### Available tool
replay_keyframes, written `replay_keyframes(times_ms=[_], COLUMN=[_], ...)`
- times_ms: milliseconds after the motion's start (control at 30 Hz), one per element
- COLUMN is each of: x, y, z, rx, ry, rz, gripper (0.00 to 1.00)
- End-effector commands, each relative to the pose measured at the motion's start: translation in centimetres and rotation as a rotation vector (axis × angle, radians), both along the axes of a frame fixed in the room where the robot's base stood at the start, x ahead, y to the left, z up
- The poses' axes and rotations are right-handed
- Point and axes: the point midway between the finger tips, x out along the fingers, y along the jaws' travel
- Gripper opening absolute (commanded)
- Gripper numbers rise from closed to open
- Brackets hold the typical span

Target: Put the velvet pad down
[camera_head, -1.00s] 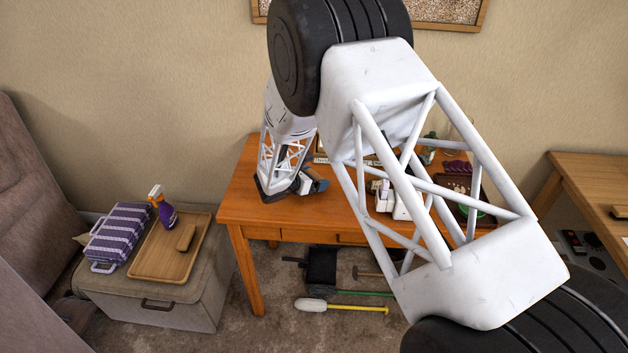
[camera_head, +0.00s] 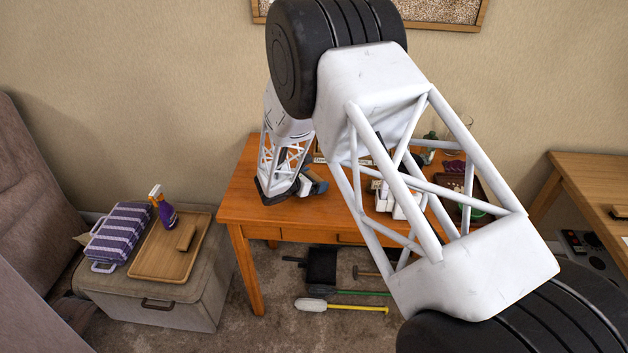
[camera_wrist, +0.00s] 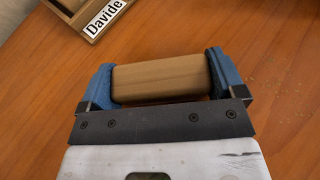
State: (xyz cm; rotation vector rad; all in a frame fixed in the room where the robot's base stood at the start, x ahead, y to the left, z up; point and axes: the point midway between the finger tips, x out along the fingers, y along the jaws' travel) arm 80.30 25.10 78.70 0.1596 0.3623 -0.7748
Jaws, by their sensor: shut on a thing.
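My gripper (camera_wrist: 160,70) is shut on a smooth, light-brown wooden block, the velvet pad (camera_wrist: 160,82), held crosswise between two blue fingers in the wrist view. Only its wooden top and near side show; no velvet face is visible. The orange wooden table (camera_wrist: 40,110) is below it; I cannot tell whether the pad touches the wood. In the head view, my gripper (camera_head: 315,184) is low over the left-middle part of the table (camera_head: 240,200), and the pad is not clearly seen there.
A wooden box with a "Davide" label (camera_wrist: 104,17) lies beyond the pad. White containers (camera_head: 384,200) and a dark tray (camera_head: 484,188) stand to the right, partly behind my arm. The table's left front is bare. A wooden tray (camera_head: 150,262) with a spray bottle (camera_head: 163,208) sits on the storage bench.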

Motion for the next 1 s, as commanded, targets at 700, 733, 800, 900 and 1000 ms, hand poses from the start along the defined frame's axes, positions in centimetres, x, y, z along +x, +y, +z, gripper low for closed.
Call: replay_keyframes(times_ms=[700,733,800,900,1000], x=[-0.7,-0.7,-1.1,-1.9,-2.8], y=[-0.2,-0.3,0.2,1.1,2.2], z=[-1.0,-0.8,-0.4,0.3,1.2], rx=[-0.002,-0.002,-0.003,-0.003,-0.003], ry=[0.022,0.022,0.023,0.02,0.016], rz=[0.004,0.003,0.004,0.005,0.005], gripper=[1.0,1.0,1.0,1.0,1.0])
